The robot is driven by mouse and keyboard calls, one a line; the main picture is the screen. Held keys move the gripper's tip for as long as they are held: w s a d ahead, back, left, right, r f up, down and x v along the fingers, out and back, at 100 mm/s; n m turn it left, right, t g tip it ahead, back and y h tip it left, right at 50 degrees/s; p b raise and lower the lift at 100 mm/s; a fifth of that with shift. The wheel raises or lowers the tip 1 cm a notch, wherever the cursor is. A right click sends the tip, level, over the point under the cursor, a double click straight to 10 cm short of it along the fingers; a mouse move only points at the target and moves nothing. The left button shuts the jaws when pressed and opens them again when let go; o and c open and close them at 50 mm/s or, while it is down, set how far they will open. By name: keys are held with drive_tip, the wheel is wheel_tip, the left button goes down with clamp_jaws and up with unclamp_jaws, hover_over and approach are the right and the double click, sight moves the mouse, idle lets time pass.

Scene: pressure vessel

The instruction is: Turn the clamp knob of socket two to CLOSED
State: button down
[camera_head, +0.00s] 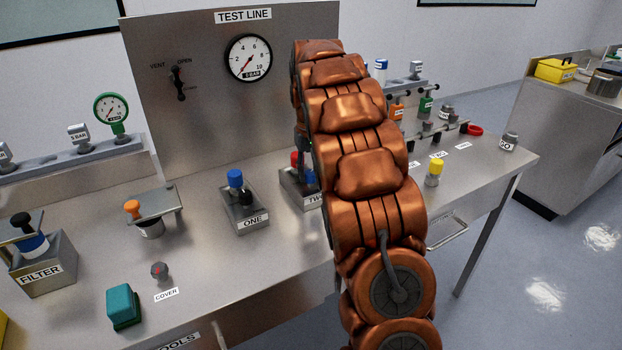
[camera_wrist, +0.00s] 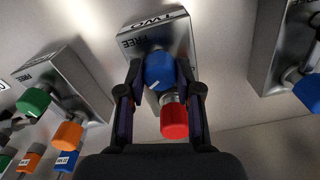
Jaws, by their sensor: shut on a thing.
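The socket two block (camera_wrist: 180,28) is a grey metal box marked TWO, with the word FREE on its top. Its blue clamp knob (camera_wrist: 159,69) has a white pointer line, near the lower left of its face in the wrist view. A red-topped part (camera_wrist: 174,121) stands in the same block, behind the knob. My gripper (camera_wrist: 160,88) is shut on the blue knob, one dark finger on each side. In the head view, my copper arm hides most of socket two (camera_head: 291,186) and my gripper; a bit of the red top (camera_head: 294,158) and blue knob (camera_head: 310,178) shows.
Socket one (camera_head: 243,222), with a blue-topped part and black knob, stands to the left. In the wrist view, another block (camera_wrist: 75,80) with green and orange tops is at left. The TEST LINE panel (camera_head: 190,60) rises behind. The front bench between has free room.

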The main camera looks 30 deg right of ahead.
sight(310, 172)
drive_tip(key=n+b, duration=0.2)
drive_tip(key=n, duration=0.3)
drive_tip(key=shift+f+n, duration=0.1)
drive_tip(key=shift+n, duration=0.3)
drive_tip(key=n, duration=0.5)
drive_tip(key=shift+n+b, duration=0.4)
drive_tip(key=c, duration=0.8)
unclamp_jaws()
drive_tip(key=shift+r, duration=3.9)
